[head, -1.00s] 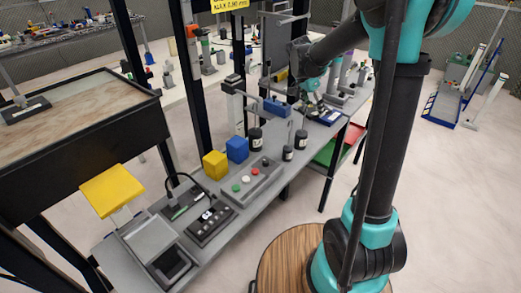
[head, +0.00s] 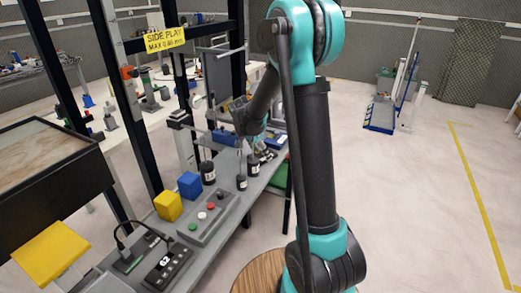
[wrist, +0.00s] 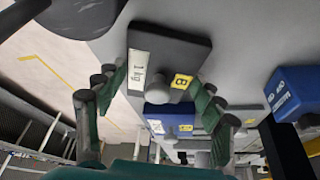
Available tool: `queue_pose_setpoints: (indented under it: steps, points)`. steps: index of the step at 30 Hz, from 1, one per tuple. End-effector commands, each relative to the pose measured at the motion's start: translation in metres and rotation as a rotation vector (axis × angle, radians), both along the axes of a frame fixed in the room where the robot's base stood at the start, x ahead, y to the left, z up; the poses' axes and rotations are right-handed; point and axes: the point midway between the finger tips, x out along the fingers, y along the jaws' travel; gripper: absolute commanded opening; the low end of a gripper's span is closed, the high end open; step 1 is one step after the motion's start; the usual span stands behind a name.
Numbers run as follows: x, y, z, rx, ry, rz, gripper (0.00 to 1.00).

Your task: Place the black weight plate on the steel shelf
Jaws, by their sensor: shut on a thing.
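In the wrist view a dark, square-edged weight plate (wrist: 150,45) with a round knob, a white "1 kg" label and a yellow "B" label lies between the green-padded fingers of my gripper (wrist: 163,90). My gripper is shut on this plate. The plate is over or on a grey surface; I cannot tell if it touches. I cannot tell for certain which surface is the steel shelf.
Blue blocks (wrist: 165,118) (wrist: 298,92) are close to the gripper.

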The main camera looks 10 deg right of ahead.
Motion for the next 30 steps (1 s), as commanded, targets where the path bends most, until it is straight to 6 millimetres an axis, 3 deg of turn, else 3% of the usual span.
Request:
queue_pose_setpoints:
  steps: [8,9,13,24,30]
  points:
    - [0.0,0.0,-0.002,-0.001,-0.001,0.0,0.08]
    - [0.0,0.0,-0.002,0.0,0.0,0.0,0.71]
    - [0.0,0.0,-0.002,0.0,0.0,0.0,0.87]
    - [0.0,0.0,0.0,0.0,0.0,0.0,0.89]
    - [-0.005,0.007,0.02,-0.001,0.001,0.003,0.89]
